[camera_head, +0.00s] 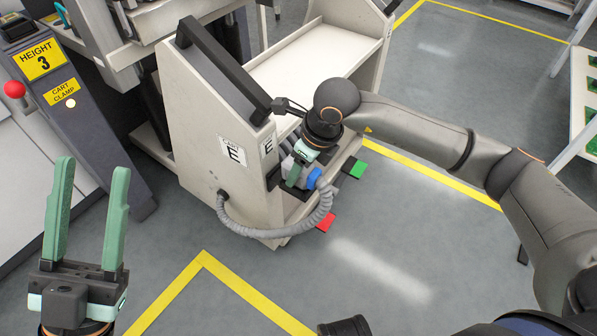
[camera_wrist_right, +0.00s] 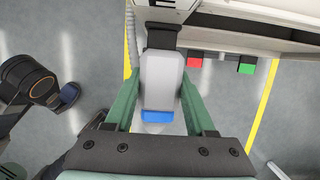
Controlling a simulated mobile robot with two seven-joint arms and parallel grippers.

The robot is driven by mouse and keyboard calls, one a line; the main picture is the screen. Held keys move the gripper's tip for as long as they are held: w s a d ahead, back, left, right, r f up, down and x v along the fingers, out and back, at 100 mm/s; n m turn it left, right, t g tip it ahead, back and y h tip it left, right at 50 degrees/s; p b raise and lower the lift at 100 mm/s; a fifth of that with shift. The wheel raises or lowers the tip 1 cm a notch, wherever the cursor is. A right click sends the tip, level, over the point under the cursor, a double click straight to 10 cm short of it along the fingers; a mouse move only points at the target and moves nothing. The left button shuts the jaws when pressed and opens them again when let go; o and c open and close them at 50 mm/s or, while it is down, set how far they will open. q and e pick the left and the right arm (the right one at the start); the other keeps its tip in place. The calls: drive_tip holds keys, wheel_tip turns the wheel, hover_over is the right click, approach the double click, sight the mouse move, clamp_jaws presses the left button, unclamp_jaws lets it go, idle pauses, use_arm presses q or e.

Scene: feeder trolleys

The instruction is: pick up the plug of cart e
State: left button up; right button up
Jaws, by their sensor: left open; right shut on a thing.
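Cart E (camera_head: 203,128) is a cream trolley with a black handle and "CART E" labels. Its plug (camera_wrist_right: 161,82) is a grey block with a blue band, in the middle of the right wrist view. In the head view the plug (camera_head: 314,178) is partly hidden by my right gripper (camera_head: 299,164), at the cart's near end. The gripper's green fingers (camera_wrist_right: 160,92) are shut on the plug's two sides. A grey corrugated hose (camera_head: 268,228) loops from the cart's side to the plug. My left gripper (camera_head: 93,172) is open and empty at the lower left, apart from the cart.
A red pedal (camera_head: 326,223) and a green pedal (camera_head: 357,169) stick out low at the cart's base. A control post (camera_head: 95,120) with a "HEIGHT 3" sign and a red knob (camera_head: 15,89) stands at the left. The grey floor with yellow lines is clear in front.

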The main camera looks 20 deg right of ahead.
clamp_jaws()
drive_tip(key=shift+r, duration=0.15)
idle(0.4)
drive_tip(key=shift+r, duration=0.6)
drive_tip(key=r, duration=0.1)
drive_tip(key=r+p, duration=0.1)
drive_tip(key=shift+s+a+r+p, duration=0.1)
drive_tip(key=shift+s+r+p, duration=0.1)
drive_tip(key=shift+r+p, duration=0.15)
use_arm(q)
wheel_tip(320, 180, up, 7)
drive_tip(key=p, duration=0.5)
drive_tip(key=shift+a+m, duration=0.3)
drive_tip(key=shift+m, duration=0.1)
use_arm(e)
drive_tip(key=s+a+r, duration=0.2)
drive_tip(key=s+r, duration=1)
drive_tip(key=s, duration=0.1)
drive_tip(key=shift+s+a, duration=0.15)
drive_tip(key=shift+a, duration=0.25)
drive_tip(key=shift+f, duration=0.1)
